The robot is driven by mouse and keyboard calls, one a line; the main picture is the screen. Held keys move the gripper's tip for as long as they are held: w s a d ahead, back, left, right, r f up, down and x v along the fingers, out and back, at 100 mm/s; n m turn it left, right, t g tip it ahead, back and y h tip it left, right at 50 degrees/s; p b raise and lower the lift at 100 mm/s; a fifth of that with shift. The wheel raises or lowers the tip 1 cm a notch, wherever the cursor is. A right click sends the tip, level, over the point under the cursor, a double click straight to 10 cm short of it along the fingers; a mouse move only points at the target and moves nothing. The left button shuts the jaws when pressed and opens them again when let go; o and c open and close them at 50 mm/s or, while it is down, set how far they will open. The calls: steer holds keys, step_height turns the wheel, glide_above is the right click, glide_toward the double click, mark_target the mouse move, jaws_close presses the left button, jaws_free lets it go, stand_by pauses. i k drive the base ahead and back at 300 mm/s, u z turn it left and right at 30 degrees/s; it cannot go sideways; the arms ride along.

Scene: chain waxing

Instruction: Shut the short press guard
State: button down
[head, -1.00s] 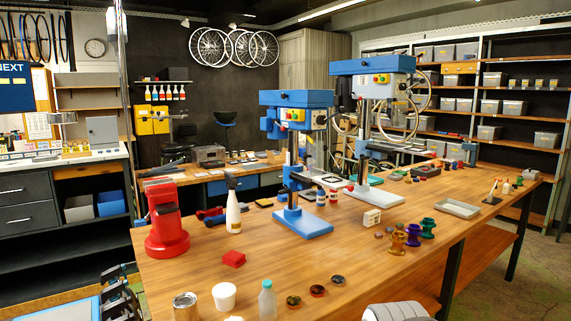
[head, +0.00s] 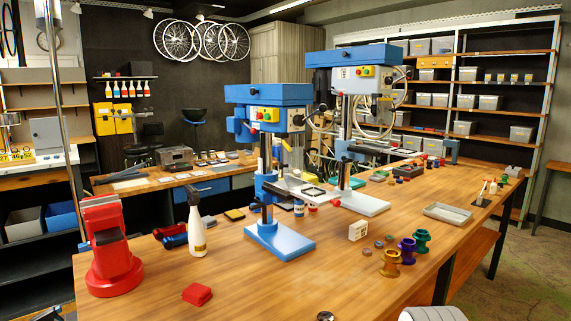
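Two drill presses stand on the wooden bench. The taller press (head: 356,57) stands behind to the right on a white base (head: 360,203).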

mark_target(287, 177)
steer(key=u, duration=0.15)
steer(key=i, duration=1)
steer(key=u, duration=0.65)
